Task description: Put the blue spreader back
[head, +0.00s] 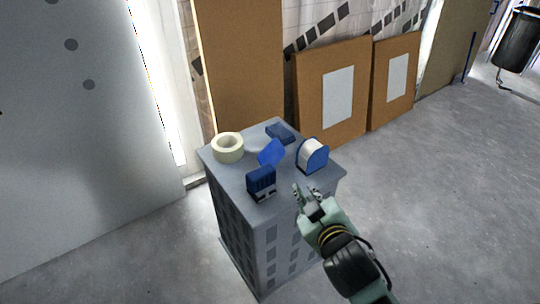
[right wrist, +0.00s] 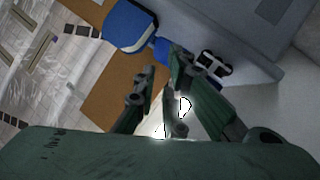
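A flat, bright blue piece (head: 271,153), which looks like the spreader, is tilted up near the middle of the grey cabinet top (head: 232,180). I cannot tell what it rests on. My right gripper (head: 307,190) is open and empty at the cabinet's near right edge, apart from the blue piece. Its spread fingers also show in the right wrist view (right wrist: 165,62). A blue part (right wrist: 165,48) shows beyond the fingertips there; I cannot tell which object it belongs to. My left gripper is not in view.
Around the blue piece stand a cream tape roll (head: 228,148), a dark blue block (head: 280,133), a blue-and-white rounded item (head: 312,155) and a dark blue item with a pale base (head: 262,184). Brown boards (head: 330,90) lean behind. The floor at right (head: 450,180) is clear.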

